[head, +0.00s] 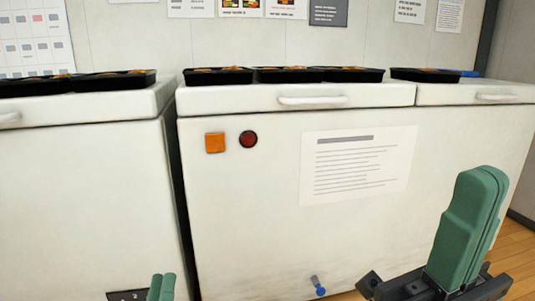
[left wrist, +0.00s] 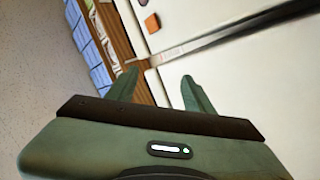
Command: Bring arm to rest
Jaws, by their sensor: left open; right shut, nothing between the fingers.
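My left gripper (head: 161,283) shows only as green fingertips at the bottom edge of the head view, in front of the left freezer. In the left wrist view the two green fingers of my left gripper (left wrist: 156,82) are spread apart with nothing between them. My right gripper (head: 483,178) stands at the lower right of the head view, its green fingers together and pointing up, holding nothing. Both grippers are apart from the freezers and trays.
White chest freezers (head: 80,180) and (head: 255,225) stand ahead with a narrow dark gap between. Black bento trays with orange food (head: 115,82), (head: 218,77) and (head: 425,75) line their lids. A blue-handled valve (head: 319,288) sits low. Wooden floor (head: 520,255) shows at right.

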